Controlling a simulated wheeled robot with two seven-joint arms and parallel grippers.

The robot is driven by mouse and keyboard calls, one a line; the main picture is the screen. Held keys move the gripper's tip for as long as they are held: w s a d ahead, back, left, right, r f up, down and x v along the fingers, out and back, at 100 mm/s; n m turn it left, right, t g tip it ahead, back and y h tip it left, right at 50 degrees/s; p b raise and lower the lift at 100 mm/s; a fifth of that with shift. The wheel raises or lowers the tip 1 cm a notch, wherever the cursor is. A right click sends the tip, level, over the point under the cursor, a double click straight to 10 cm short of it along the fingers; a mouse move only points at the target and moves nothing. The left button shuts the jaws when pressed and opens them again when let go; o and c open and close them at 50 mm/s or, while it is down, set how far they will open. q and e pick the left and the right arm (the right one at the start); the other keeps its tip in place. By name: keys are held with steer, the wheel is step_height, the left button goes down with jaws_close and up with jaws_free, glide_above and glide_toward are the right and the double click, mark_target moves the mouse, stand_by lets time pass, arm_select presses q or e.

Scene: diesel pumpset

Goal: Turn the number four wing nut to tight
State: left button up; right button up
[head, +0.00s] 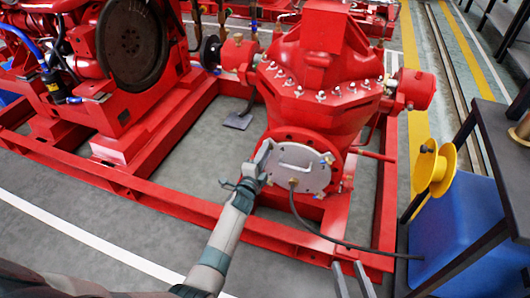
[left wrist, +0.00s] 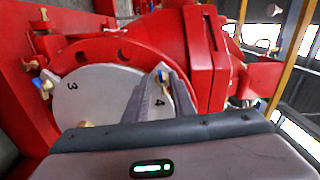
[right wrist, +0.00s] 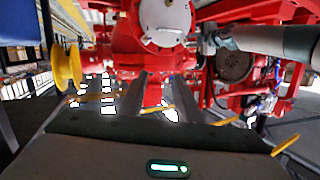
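A round pale cover plate (head: 298,168) with a handle is on the red pump's lower front flange. In the left wrist view the plate (left wrist: 88,98) bears the numbers 3 and 4. The number four wing nut (left wrist: 163,73), brass and blue, shows at the plate's upper right edge. My left gripper (head: 265,152) is at the plate's upper left in the head view. Its fingertips (left wrist: 162,78) lie on either side of this wing nut; whether they press on it is unclear. My right gripper (head: 354,270) is open and empty, below and apart from the pump (right wrist: 160,82).
Other wing nuts sit round the plate, one beside the number 3 (left wrist: 41,86). A black hose (head: 325,238) runs from the plate towards a blue bin (head: 455,225). A yellow spool (head: 433,170) and dark table (head: 505,150) stand right. Red base rails (head: 165,200) border the pump.

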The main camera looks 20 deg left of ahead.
arm_select(q)
steer(key=shift+s, duration=0.1)
